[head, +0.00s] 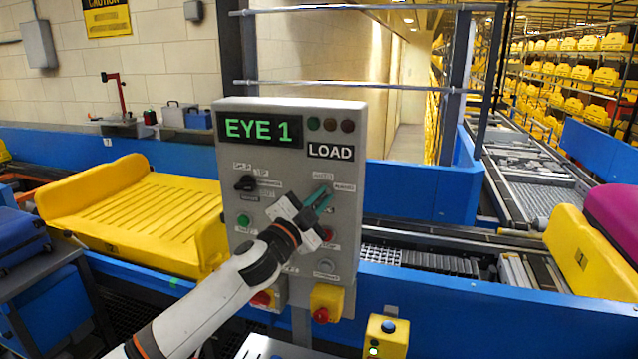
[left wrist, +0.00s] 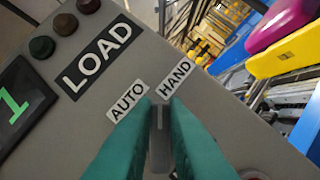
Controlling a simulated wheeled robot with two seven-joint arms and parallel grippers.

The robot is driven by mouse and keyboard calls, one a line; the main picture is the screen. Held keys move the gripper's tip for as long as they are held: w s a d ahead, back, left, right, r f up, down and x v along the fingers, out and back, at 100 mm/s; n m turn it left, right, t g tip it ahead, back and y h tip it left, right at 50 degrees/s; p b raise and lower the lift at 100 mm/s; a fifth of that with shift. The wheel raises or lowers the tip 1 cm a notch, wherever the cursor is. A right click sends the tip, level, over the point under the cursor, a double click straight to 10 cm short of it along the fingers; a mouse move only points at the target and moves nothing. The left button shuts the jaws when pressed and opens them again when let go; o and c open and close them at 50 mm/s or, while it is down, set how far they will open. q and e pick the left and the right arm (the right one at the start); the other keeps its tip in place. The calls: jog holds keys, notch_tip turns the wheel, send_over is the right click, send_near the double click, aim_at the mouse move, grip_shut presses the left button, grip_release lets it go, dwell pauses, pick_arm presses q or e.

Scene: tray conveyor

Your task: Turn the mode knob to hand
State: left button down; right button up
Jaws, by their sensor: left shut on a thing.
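The grey control panel (head: 346,225) stands in the middle of the head view, with an "EYE 1" display and a LOAD label. The mode knob (left wrist: 159,140) is a narrow grey handle below the AUTO label (left wrist: 127,101) and the HAND label (left wrist: 176,78). Its upper end, with a pale line, points between the two labels. My left gripper (head: 319,198) reaches the panel's right half; its teal fingers are shut on the knob, one on each side, and hide part of it. My right gripper is not in view.
A second, black knob (head: 245,184) sits to the left on the panel. A green button (head: 243,220) and red emergency buttons are below. A yellow tray (head: 165,205) lies on the conveyor at left; another (head: 585,255) is at right with a magenta case.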

pick_arm(q)
jog(key=shift+m+g+p, duration=0.5)
jog(key=shift+m+p, duration=0.7)
jog(key=shift+m, duration=0.1)
jog(key=shift+f, duration=0.1)
jog(key=c, duration=1.4)
grip_release()
jog(key=shift+c, duration=0.2)
jog(key=shift+d, duration=0.1)
jog(key=b+v, duration=0.4)
jog(key=v, duration=0.8)
jog(key=shift+w+f, duration=0.1)
